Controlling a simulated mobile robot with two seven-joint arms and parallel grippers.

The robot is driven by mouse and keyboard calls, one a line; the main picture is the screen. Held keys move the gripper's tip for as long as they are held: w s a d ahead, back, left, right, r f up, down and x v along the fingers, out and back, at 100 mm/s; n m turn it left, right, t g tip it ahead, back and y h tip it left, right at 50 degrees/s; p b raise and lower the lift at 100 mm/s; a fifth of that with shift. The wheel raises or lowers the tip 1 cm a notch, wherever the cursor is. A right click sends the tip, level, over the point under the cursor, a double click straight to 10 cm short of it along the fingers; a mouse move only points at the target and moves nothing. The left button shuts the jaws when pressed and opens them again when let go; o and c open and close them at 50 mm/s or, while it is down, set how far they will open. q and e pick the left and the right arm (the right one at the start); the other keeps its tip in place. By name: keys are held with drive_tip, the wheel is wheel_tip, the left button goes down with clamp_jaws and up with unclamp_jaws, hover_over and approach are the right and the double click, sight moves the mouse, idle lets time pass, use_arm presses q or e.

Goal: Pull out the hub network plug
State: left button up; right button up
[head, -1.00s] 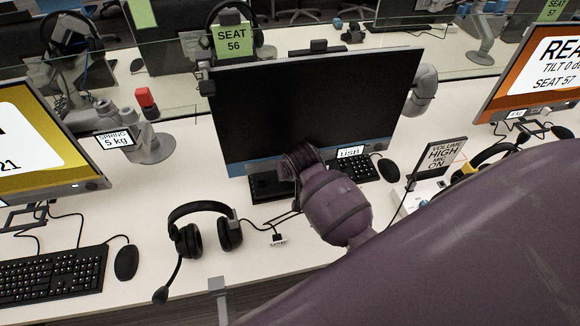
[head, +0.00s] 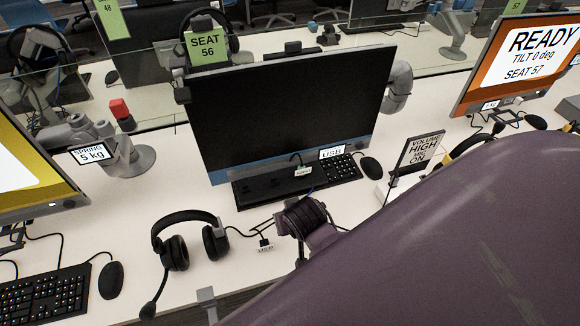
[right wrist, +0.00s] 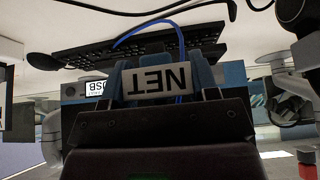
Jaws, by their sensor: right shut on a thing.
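My right gripper (head: 305,217) is in front of the keyboard, apart from the monitor; its fingertips are mostly hidden in the head view. In the right wrist view the gripper (right wrist: 160,100) is shut on the network plug, whose white label (right wrist: 156,82) reads NET upside down. A blue cable (right wrist: 150,28) runs from it in a loop. The plug itself is hidden in the head view. The dark monitor (head: 290,110) has a USB label (head: 331,153) at its lower edge. I cannot make out the hub's network socket. My left gripper is not in view.
A headset (head: 190,238) lies left of my gripper, with a small labelled connector (head: 265,247) beside it. The keyboard (head: 300,180) and mouse (head: 371,168) lie below the monitor. A volume sign (head: 420,150) stands to the right. A small labelled lead (head: 303,171) hangs at the monitor's lower edge.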

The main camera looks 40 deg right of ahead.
drive_tip(key=shift+r, duration=0.15)
drive_tip(key=shift+r+p, duration=0.7)
drive_tip(key=shift+r, duration=0.7)
drive_tip(key=shift+d, duration=0.15)
